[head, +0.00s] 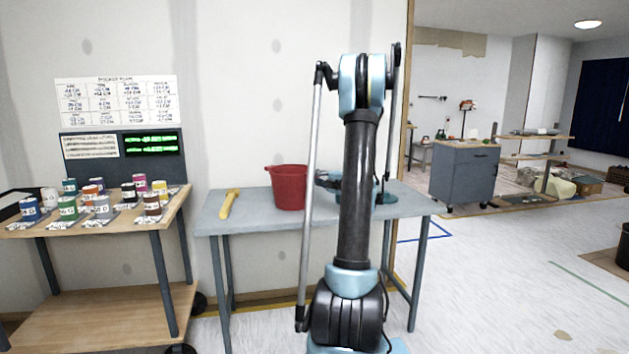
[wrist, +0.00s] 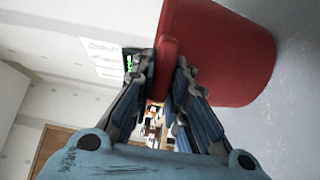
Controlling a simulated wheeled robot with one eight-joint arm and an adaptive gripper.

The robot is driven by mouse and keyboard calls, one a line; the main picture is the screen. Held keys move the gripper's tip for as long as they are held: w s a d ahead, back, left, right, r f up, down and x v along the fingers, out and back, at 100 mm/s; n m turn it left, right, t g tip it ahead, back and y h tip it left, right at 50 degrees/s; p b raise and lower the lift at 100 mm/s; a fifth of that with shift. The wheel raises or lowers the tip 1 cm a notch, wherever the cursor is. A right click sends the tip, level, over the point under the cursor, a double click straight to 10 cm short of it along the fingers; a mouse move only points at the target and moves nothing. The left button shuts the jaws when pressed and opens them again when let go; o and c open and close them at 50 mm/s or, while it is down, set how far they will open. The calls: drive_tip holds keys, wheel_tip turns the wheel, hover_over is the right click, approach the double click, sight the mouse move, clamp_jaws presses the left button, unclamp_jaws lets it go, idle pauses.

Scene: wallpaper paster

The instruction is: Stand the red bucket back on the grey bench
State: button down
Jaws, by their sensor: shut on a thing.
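The red bucket (head: 289,188) stands upright on the grey bench (head: 262,220), a little left of the bench's middle in the head view. It fills the upper right of the wrist view (wrist: 215,50), lying sideways in that tilted picture. My gripper (wrist: 167,75) is shut on the bucket's rim or a part at its side; the fingers meet on a narrow red edge. In the head view my gripper (head: 320,180) is at the bucket's right side, mostly hidden behind my arm. The bucket's base appears to touch the bench top.
A yellow-handled tool (head: 230,203) lies on the bench left of the bucket. A teal item (head: 385,197) is partly hidden behind my arm. A wooden table (head: 150,218) with several paint cans stands at the left. Bare floor (head: 500,260) is open at the right.

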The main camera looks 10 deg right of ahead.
drive_tip(key=c, duration=1.6)
unclamp_jaws()
drive_tip(key=shift+f, duration=0.1)
drive_tip(key=shift+o, duration=0.2)
